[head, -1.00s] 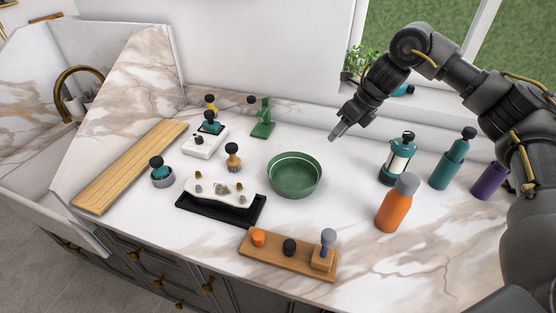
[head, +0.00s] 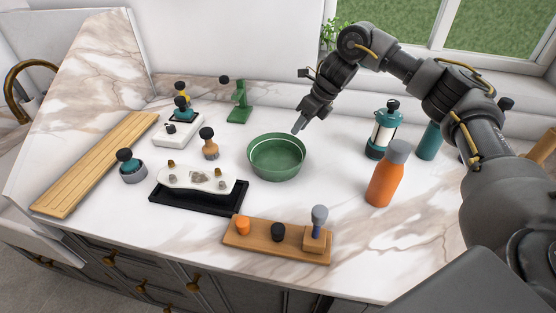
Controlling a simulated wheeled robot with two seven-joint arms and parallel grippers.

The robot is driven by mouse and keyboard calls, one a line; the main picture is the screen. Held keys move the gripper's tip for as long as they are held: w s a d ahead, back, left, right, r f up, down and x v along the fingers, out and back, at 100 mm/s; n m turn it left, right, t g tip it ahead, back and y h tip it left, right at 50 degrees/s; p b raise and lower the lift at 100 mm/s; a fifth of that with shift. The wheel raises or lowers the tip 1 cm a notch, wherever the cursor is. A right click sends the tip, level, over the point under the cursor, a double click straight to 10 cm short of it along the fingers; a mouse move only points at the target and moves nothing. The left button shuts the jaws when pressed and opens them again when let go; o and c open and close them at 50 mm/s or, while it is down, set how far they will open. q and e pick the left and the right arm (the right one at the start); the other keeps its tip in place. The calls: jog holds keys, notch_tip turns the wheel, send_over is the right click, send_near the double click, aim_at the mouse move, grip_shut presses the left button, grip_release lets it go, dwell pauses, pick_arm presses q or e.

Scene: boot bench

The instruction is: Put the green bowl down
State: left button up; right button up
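The green bowl (head: 277,164) is upright and empty, and it appears to rest on the white marble counter (head: 330,185), right of the black tray. My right gripper (head: 299,127) points down at the bowl's far right edge, with its fingertips close to the rim. A small gap seems to lie between fingertips and rim; I see no clear contact. The fingers overlap from this angle, so their opening does not show. My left gripper is out of view.
The black tray (head: 202,203) lies left of the bowl, and a wooden stand (head: 262,244) is in front. An orange bottle (head: 386,178) and a teal-and-white canister (head: 384,135) stand to the right. A green stand (head: 239,108) is behind. Counter between bowl and orange bottle is clear.

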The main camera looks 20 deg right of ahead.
aim_at(290, 137)
jog(key=shift+w+a+f, duration=0.25)
jog(key=shift+w+f, duration=0.2)
jog(key=shift+f, duration=0.3)
jog(key=shift+s, duration=0.15)
jog(key=shift+a+f+p, duration=0.25)
jog(key=shift+f+p, duration=0.1)
jog(key=shift+p, duration=0.25)
jog(key=x, duration=0.2)
jog(key=p+x, duration=0.1)
jog(key=x, duration=0.1)
jog(key=shift+w, duration=0.4)
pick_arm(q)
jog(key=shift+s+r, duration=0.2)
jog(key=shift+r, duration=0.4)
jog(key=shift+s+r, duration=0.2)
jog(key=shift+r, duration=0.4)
pick_arm(e)
jog(key=shift+s, duration=0.1)
grip_shut()
